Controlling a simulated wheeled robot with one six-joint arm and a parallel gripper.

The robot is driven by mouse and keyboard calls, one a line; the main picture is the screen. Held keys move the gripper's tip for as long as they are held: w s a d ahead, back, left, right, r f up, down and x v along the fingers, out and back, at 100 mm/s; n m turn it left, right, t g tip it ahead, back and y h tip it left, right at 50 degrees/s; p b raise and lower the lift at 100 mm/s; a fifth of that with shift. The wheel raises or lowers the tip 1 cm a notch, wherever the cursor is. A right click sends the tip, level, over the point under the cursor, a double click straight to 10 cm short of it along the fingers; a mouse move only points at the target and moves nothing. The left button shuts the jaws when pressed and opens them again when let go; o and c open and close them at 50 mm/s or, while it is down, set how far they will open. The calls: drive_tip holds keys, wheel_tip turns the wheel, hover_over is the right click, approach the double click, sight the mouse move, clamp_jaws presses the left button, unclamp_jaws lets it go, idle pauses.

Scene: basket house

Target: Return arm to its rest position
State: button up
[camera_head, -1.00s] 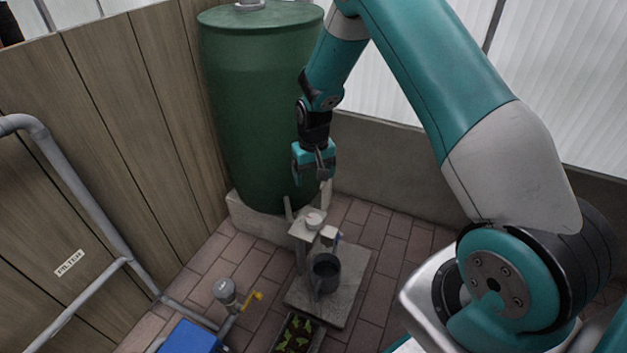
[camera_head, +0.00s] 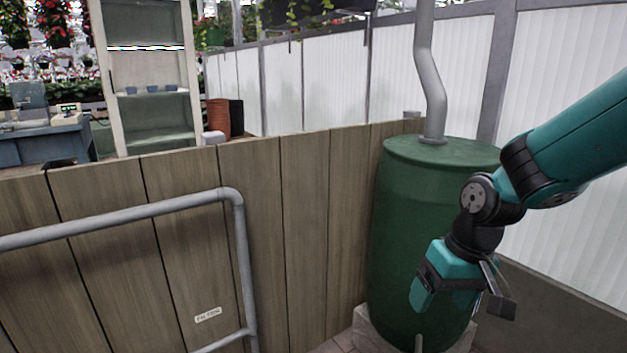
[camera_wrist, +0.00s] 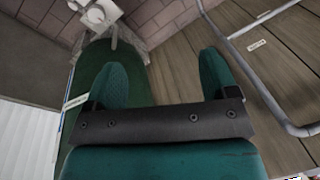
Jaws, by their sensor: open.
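My arm reaches in from the right in the head view. My gripper (camera_head: 418,296) hangs in front of the green barrel (camera_head: 395,215), its teal fingers pointing downward. In the wrist view my gripper (camera_wrist: 165,80) shows two teal fingers set wide apart with nothing between them. The green barrel (camera_wrist: 95,60) lies behind the left finger there. I cannot tell whether the gripper touches the barrel.
A wooden panel wall (camera_head: 300,220) with a grey pipe (camera_head: 243,260) stands to the left. A shelf (camera_head: 155,90) and a blue-grey desk (camera_head: 45,145) are beyond it. A pale pipe (camera_head: 430,80) rises from the barrel's top. Translucent panels line the right.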

drive_tip(key=s+a+r+n+y, duration=0.1)
drive_tip(key=s+a+r+n, duration=0.25)
drive_tip(key=s, duration=0.65)
drive_tip(key=s+a+r+n+y, duration=0.1)
drive_tip(key=s+a+r+n, duration=0.15)
drive_tip(key=s+r, duration=0.45)
wheel_tip(320, 180, up, 26)
drive_tip(key=s+m+p, duration=0.1)
drive_tip(key=s+p, duration=0.1)
drive_tip(key=p, duration=2.6)
drive_tip(key=shift+r+g, duration=0.25)
drive_tip(key=shift+g, duration=0.05)
